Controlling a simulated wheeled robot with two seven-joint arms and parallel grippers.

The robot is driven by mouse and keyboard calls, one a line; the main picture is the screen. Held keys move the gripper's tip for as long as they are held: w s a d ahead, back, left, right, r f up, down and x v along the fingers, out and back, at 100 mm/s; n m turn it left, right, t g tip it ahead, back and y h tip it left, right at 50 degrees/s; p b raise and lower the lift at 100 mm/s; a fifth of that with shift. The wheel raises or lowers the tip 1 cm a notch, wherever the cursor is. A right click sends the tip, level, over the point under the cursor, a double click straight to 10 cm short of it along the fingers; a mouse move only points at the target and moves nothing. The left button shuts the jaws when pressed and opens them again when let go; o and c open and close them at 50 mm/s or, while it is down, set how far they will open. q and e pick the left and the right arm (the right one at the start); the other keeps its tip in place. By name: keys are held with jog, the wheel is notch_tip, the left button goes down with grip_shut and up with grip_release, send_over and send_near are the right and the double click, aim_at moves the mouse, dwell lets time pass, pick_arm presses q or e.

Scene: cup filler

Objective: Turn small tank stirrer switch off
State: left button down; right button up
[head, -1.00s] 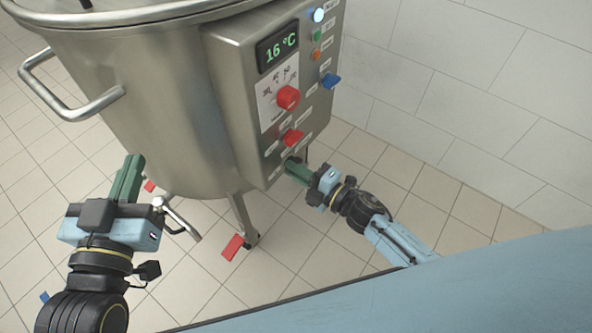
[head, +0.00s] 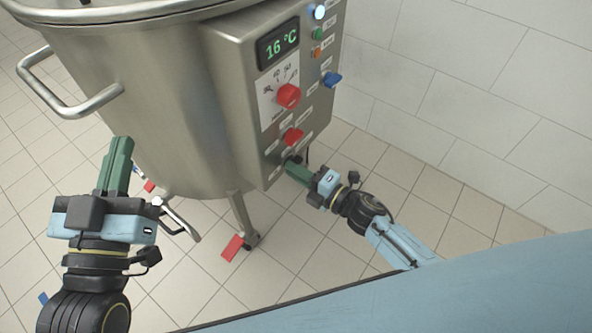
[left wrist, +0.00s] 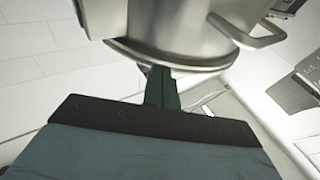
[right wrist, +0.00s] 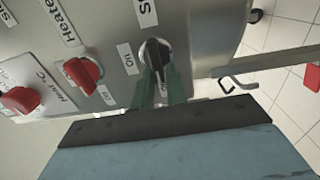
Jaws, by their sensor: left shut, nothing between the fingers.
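The stirrer switch (right wrist: 156,52) is a black knob on the steel control box; in the right wrist view it sits below a label starting with "S", beside a small "On" label (right wrist: 128,59). My right gripper (head: 289,165) is at the bottom of the box. Its green fingers (right wrist: 160,88) stand a little apart on either side of the knob; whether they press on it I cannot tell. The knob's far side and the tips are partly hidden. My left gripper (head: 121,142) is shut and empty, in front of the tank, away from the box.
The steel tank (head: 150,90) stands on legs behind the left gripper, with a bar handle (head: 72,108). Above the black switch, the box (head: 230,60) carries red knobs (head: 289,96), a blue switch (head: 332,79) and a 16 °C display (head: 278,45). The tiled floor right of it is clear.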

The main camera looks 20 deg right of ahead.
jog(key=o, duration=0.3)
jog(key=shift+o, duration=0.2)
